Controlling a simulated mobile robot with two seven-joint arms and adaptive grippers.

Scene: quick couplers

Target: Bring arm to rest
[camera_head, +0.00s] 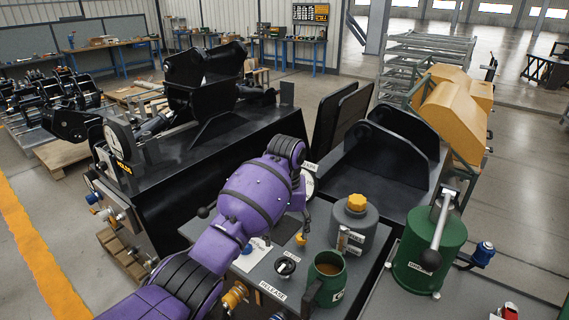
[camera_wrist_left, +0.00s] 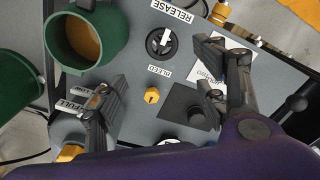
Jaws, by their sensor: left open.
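My purple left arm reaches in from the lower left over a grey panel (camera_head: 258,258). My left gripper (camera_head: 303,222) hangs above that panel, mostly hidden behind its own wrist in the head view. In the left wrist view the left gripper (camera_wrist_left: 163,82) has its fingers spread wide with nothing between them. Below and between the fingers are a small yellow knob (camera_wrist_left: 152,95) and the black dial (camera_wrist_left: 160,43) beside the BLEED label. I cannot see my right gripper.
A green mug of brown liquid (camera_head: 327,280) and a grey canister with a yellow cap (camera_head: 354,228) stand close right of the gripper. A green tank with a lever (camera_head: 429,250) is farther right. A large black machine (camera_head: 205,165) stands behind the arm.

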